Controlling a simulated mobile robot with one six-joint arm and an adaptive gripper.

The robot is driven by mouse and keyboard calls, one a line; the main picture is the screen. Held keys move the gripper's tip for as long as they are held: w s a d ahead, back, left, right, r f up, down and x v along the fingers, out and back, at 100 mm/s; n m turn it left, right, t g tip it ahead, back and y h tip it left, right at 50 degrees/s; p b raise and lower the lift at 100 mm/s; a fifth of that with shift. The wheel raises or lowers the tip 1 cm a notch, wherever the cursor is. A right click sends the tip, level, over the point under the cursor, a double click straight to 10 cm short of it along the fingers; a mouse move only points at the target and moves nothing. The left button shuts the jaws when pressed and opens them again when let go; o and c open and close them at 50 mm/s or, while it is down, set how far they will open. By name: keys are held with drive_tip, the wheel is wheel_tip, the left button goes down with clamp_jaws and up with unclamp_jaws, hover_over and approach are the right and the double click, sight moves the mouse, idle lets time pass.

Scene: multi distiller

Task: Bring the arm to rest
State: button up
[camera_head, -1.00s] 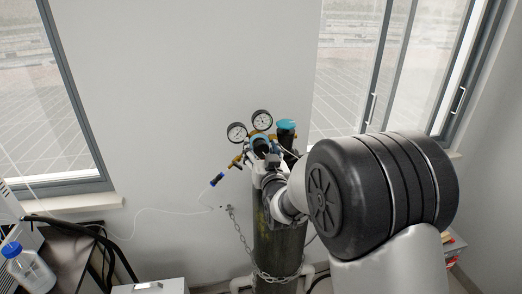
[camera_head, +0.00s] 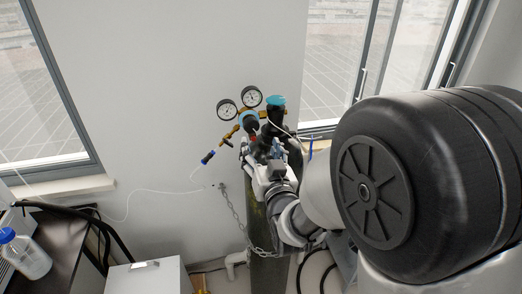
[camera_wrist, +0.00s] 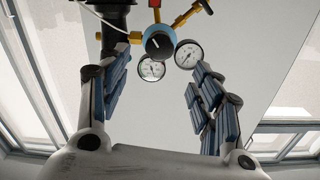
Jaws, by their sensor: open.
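My gripper (camera_wrist: 160,105) is open in the wrist view, its two blue-padded fingers apart with nothing between them. In the head view my gripper (camera_head: 265,160) is at the top of the gas cylinder (camera_head: 268,272), just below and in front of the regulator's gauges (camera_head: 251,97). My arm covers much of the cylinder. Whether the fingers touch the regulator cannot be told.
A chain (camera_head: 233,215) runs from the wall to the cylinder. A thin white tube crosses the wall. A blue-capped bottle (camera_head: 28,258) stands on a dark bench at left, near a white box (camera_head: 150,278). Windows flank the wall.

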drive_tip(key=shift+d, duration=0.1)
drive_tip(key=s+d+f+g+h+b, duration=0.35)
drive_tip(key=s+d+g, duration=0.25)
drive_tip(key=s+d, duration=0.4)
drive_tip(key=s+d+f+g+b, duration=0.1)
drive_tip(key=s+d+f+g, duration=0.1)
drive_tip(key=s, duration=0.9)
drive_tip(key=s+d+f+m+g+h+b, duration=0.1)
drive_tip(key=s+d+f+g+b, duration=0.1)
drive_tip(key=s, duration=1)
drive_tip(key=d+f+g, duration=0.1)
drive_tip(key=d+g, duration=0.1)
drive_tip(key=shift+d+g, duration=0.15)
drive_tip(key=shift+g, duration=0.25)
drive_tip(key=shift+w+h, duration=0.1)
drive_tip(key=shift+h, duration=0.15)
drive_tip(key=shift+c, duration=0.4)
